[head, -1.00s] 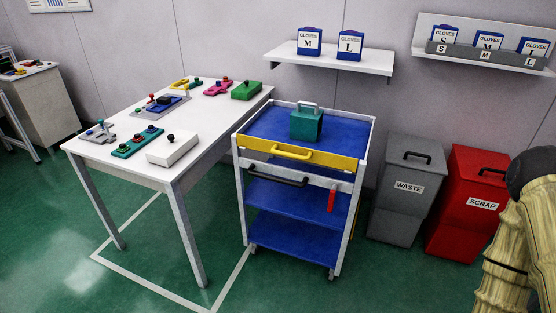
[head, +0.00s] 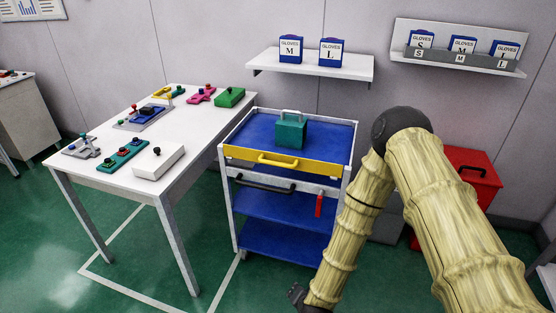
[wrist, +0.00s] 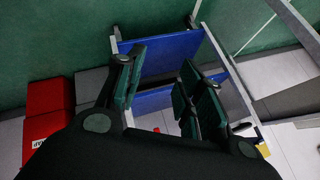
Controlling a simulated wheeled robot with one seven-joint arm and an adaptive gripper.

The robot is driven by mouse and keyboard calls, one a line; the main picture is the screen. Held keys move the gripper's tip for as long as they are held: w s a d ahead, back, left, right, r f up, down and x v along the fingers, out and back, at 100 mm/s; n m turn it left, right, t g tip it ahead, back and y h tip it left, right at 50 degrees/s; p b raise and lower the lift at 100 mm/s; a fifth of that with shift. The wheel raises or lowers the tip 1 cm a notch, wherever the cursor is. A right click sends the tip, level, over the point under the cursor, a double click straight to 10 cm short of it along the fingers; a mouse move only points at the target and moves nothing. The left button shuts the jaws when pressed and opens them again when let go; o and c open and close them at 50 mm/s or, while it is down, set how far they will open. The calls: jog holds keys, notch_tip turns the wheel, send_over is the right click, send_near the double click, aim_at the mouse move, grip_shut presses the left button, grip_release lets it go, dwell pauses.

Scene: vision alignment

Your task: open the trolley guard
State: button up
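The trolley (head: 347,190) has blue shelves and stands right of the white table. A yellow front panel with a yellow handle (head: 278,160) runs along its top edge. Below it is a grey bar with a black handle (head: 264,184) and a red lever (head: 319,205) hanging at its right end. The red lever also shows small in the wrist view (wrist: 157,129). I cannot tell which part is the guard. My gripper (wrist: 160,78) has its fingers apart with nothing between them; the trolley's blue shelves show beyond.
A teal box (head: 291,133) stands on the trolley top. The white table (head: 185,185) with several fixtures is close on the left. My arm covers most of the grey bin and part of the red bin (head: 472,175). Green floor is open in front.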

jog(key=w+a+r+m+t+h+p, duration=0.15)
jog(key=w+a+r+m+t, duration=0.35)
jog(key=w+r, duration=0.7)
jog(key=m+t+h+p, duration=0.2)
jog(key=m+h+p, duration=0.25)
jog(key=m, duration=0.55)
send_near(282, 165)
jog(key=w+b, duration=0.1)
jog(key=p+x, duration=0.3)
jog(key=x, duration=0.7)
jog(key=shift+f, duration=0.2)
jog(key=shift+s, duration=0.1)
grip_shut()
